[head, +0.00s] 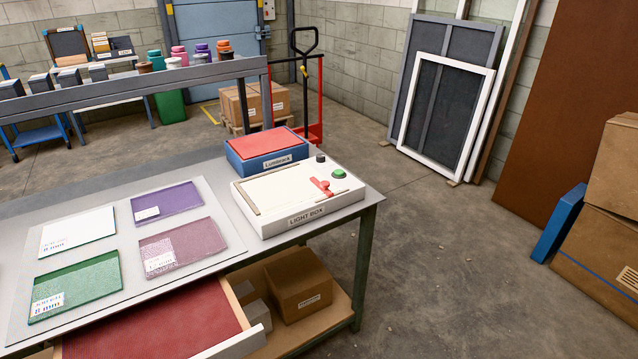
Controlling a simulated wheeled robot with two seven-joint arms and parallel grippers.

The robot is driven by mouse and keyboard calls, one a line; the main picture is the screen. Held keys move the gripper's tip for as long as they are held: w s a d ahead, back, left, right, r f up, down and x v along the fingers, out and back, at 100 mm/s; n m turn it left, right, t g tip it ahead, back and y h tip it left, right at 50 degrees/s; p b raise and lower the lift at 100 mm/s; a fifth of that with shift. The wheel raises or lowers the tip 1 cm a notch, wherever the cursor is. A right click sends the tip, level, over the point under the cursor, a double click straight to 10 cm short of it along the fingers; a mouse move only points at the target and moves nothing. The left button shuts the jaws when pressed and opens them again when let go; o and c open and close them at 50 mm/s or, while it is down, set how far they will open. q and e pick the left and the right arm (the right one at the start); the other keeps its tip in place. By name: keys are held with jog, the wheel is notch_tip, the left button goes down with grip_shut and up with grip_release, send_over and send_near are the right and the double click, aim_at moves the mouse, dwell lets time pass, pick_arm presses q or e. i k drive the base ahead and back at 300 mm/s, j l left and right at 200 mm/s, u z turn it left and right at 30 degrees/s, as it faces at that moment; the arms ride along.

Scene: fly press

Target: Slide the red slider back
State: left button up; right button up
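A small red slider (321,187) sits on the top of the white light box (283,192), toward its right side. It lies near the front right part of the panel. The light box stands at the right end of the grey workbench (222,186), with its label on the front face. A green button (339,173) and a dark knob (320,158) are on the same panel, behind and to the right of the slider. Neither of my grippers shows in the head view.
A blue box with a red top (266,147) stands behind the light box. Several coloured glass samples (168,204) lie on the bench's left. A drawer with red lining (150,325) is open at the front. Floor right of the bench is clear (440,235).

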aim_at(324, 185)
jog(key=i+l+u, duration=0.15)
jog(key=i+l, duration=0.95)
